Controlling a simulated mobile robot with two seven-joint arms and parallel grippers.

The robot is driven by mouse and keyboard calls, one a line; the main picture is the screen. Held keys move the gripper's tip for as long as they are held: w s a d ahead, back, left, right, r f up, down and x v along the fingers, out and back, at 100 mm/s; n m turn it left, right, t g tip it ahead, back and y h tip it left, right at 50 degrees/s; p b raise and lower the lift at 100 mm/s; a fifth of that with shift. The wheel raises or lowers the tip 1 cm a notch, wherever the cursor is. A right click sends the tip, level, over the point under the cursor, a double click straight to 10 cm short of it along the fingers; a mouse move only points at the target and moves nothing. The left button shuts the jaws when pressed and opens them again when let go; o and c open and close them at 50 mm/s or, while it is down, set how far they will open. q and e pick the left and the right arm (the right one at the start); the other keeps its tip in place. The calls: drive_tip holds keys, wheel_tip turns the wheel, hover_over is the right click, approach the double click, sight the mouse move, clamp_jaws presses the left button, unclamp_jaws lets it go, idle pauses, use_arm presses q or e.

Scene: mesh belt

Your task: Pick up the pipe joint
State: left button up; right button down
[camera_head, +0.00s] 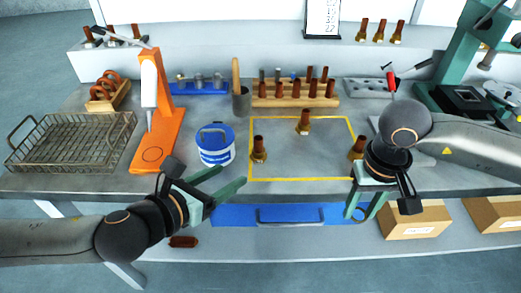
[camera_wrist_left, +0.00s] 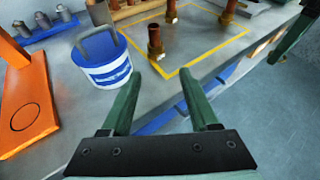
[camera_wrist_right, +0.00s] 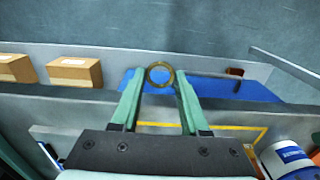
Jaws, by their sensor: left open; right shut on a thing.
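My right gripper (camera_head: 361,212) is shut on a small brass ring-shaped piece (camera_wrist_right: 159,75), held beyond the bench's front edge. Its hollow middle shows blue behind it; I cannot tell whether it is a pipe joint seen end-on. It also shows in the head view (camera_head: 359,215). Copper pipe joints with brass collars stand upright on the bench: one at the left of the yellow outline (camera_head: 259,151), one at its back (camera_head: 304,123), one at its right (camera_head: 357,148). My left gripper (camera_head: 232,180) is open and empty by the front edge, apart from the left joint (camera_wrist_left: 155,42).
A blue-and-white tub (camera_head: 216,152), an orange stand (camera_head: 163,140) and a wire basket (camera_head: 45,150) occupy the left side. A wooden rack (camera_head: 280,102) of copper pieces stands at the back.

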use_arm(q)
approach(255, 156)
drive_tip(key=x, duration=0.4)
drive_tip(key=shift+s+d+b, duration=0.1)
drive_tip(key=shift+b, duration=0.2)
drive_tip(key=shift+x, duration=2.7)
drive_tip(key=shift+f, duration=0.1)
clamp_jaws()
